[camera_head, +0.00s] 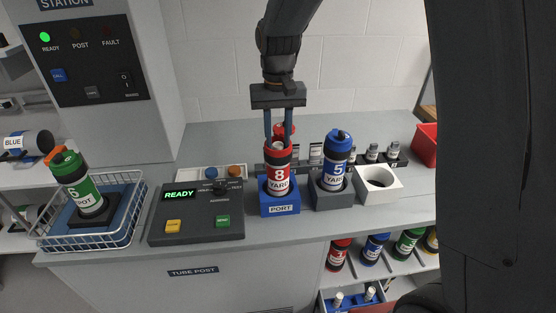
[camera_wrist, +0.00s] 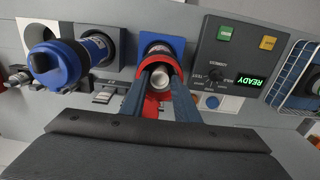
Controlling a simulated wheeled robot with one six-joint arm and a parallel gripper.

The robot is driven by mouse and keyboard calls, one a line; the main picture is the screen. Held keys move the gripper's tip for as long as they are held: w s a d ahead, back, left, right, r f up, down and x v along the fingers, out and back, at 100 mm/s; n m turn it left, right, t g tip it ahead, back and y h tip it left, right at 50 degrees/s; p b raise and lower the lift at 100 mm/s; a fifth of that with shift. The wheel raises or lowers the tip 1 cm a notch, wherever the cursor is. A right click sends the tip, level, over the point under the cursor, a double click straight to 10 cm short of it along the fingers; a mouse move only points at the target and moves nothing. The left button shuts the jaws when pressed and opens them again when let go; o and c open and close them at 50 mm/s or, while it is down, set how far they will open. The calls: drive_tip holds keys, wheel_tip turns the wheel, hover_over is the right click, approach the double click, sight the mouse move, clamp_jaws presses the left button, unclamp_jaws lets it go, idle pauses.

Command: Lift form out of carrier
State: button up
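The red carrier (camera_head: 278,177), marked 8 YARD, stands upright in the blue PORT block (camera_head: 281,209) with its mouth open. Its red cap (camera_head: 284,130) is swung back behind the mouth. In the wrist view a pale round-ended roll, seemingly the form (camera_wrist: 159,82), shows inside the red rim (camera_wrist: 160,64). My gripper (camera_head: 279,140) points straight down at the mouth, with its two blue fingers on either side of the roll. In the wrist view my gripper (camera_wrist: 160,76) has its fingertips at or inside the rim. Whether they press on the roll cannot be told.
A blue carrier (camera_head: 337,163) stands in a grey block close on the right, beside an empty white holder (camera_head: 379,182). The control panel (camera_head: 197,212) reading READY is on the left. A green carrier (camera_head: 84,188) leans in a wire basket (camera_head: 131,214). A rack stands behind.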

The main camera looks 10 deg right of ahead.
clamp_jaws()
wheel_tip(320, 180, up, 18)
drive_tip(key=b, duration=0.5)
idle(0.4)
drive_tip(key=shift+r, duration=0.1)
wheel_tip(320, 180, up, 14)
drive_tip(key=p, duration=0.9)
drive_tip(key=shift+f, duration=0.25)
idle(0.4)
